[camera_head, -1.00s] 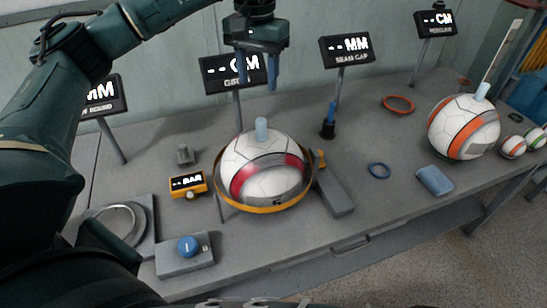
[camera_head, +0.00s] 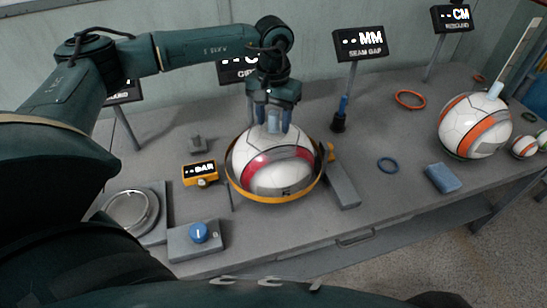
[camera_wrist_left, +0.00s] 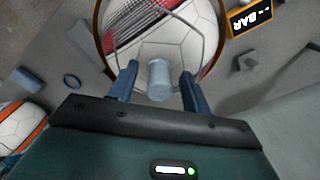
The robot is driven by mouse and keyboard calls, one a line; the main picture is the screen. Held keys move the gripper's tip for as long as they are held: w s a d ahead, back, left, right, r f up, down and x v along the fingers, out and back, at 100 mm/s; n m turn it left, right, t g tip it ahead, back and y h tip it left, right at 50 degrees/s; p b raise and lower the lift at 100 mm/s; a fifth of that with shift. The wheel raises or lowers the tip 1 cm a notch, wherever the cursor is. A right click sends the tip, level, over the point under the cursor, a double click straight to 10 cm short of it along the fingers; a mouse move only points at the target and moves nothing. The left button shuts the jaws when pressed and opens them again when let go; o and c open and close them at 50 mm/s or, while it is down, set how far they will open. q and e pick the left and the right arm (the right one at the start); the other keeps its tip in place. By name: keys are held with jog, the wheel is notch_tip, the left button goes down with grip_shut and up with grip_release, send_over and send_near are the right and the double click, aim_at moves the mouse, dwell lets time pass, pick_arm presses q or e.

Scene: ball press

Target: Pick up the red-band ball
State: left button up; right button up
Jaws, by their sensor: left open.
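The red-band ball (camera_head: 268,175) is white with a red band and a grey patch. It sits in a yellow ring holder (camera_head: 247,195) on the grey table, and it also shows in the left wrist view (camera_wrist_left: 200,25). A pale blue peg (camera_wrist_left: 159,80) stands on top of the ball. My left gripper (camera_head: 272,122) is open, with its blue fingers pointing down on either side of the peg. In the left wrist view a gap shows between each finger and the peg. My right gripper is not in view.
A yellow BAR gauge (camera_head: 200,173), a blue-knob box (camera_head: 198,234) and a round metal plate (camera_head: 130,210) lie left of the ball. An orange-band ball (camera_head: 474,127), a blue block (camera_head: 442,178) and rings lie right. Sign posts stand behind.

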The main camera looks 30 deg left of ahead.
pick_arm(q)
jog(key=shift+c, duration=0.3)
grip_shut()
dwell(0.6)
